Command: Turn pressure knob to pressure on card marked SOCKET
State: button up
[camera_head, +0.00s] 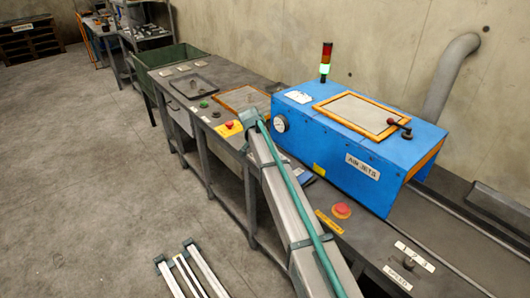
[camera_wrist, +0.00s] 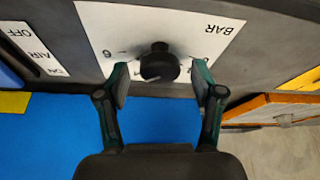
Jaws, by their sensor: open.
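The pressure knob (camera_wrist: 158,62) is black and round, on a white dial plate (camera_wrist: 115,28) marked BAR, which appears upside down in the wrist view. My gripper (camera_wrist: 160,82) is open, with one finger to the left and one to the right of the knob. Gaps show between the fingertips and the knob. The fingers cover part of the scale, and the knob's setting is not clear. In the head view my arm shows, but I cannot make out the fingers. No card legibly marked SOCKET shows; small pale cards (camera_head: 182,68) lie on the far bench.
The blue AIR-JETS box (camera_head: 340,145) stands on the bench with an orange-framed window (camera_head: 360,113) on top. An AIR OFF label (camera_wrist: 32,48) is left of the dial. A red button (camera_head: 342,211) sits near the bench's front edge. The floor (camera_head: 90,170) at left is mostly clear.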

jog(key=v, duration=1.2)
